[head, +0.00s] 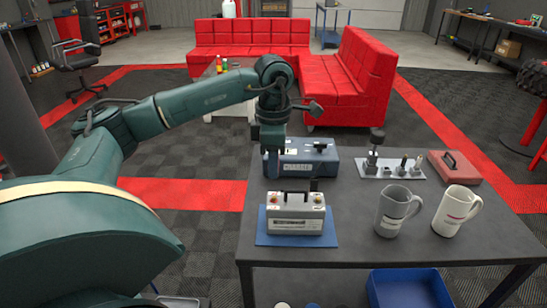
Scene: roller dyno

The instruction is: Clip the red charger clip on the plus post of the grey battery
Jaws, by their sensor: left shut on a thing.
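The grey battery (296,218) stands upright on a blue mat (262,238) at the table's near left. It has a dark carry handle and a post at each end of its top; a reddish spot (275,198) marks the left post. My left gripper (272,172) points down above and just behind the battery's left post. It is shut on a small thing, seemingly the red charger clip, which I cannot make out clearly. My right gripper is not in view.
A blue charger box (325,162) stands behind the battery. Two mugs, grey (393,212) and white (452,212), stand to the right. Behind them are a metal plate with several posts (395,170) and a red box (462,174). A blue bin (408,290) sits below the tabletop.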

